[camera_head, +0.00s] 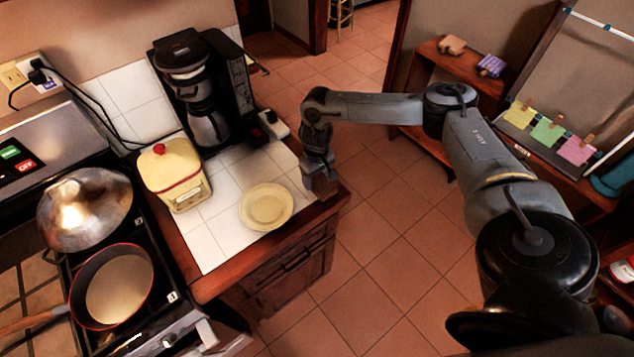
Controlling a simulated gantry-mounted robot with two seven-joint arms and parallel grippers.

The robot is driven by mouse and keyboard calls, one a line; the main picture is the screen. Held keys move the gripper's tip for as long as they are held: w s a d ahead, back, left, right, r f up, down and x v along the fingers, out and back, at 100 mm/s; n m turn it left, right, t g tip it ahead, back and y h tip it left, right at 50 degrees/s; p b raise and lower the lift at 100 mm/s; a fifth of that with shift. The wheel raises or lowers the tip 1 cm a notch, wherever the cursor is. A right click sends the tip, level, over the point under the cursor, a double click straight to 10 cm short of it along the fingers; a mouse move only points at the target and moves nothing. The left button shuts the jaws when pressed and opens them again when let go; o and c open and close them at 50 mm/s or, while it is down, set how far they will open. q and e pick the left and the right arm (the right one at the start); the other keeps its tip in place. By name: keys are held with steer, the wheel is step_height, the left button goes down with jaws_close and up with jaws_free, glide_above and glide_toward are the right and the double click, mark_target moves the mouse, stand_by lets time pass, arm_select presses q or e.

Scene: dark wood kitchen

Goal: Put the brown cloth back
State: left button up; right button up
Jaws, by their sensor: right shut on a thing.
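My right gripper (318,178) points down at the right edge of the tiled counter (215,238), next to its wooden rim. It is shut on a small brown piece (323,187), which I take as the brown cloth; its shape is mostly hidden by the fingers. I cannot tell whether it touches the counter. No other brown cloth shows. My left gripper is not in view.
A yellow plate (266,207), a cream canister (175,174) and a black coffee maker (205,90) stand on the counter. A stove with a pan (118,290) and a metal lid (85,208) is at left. A wooden shelf (455,65) stands behind my right arm. Tiled floor is clear.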

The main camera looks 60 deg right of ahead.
mark_target(317, 179)
step_height(317, 179, down, 3)
steer(key=shift+s, duration=0.1)
steer(key=shift+f, duration=0.15)
steer(key=o, duration=1)
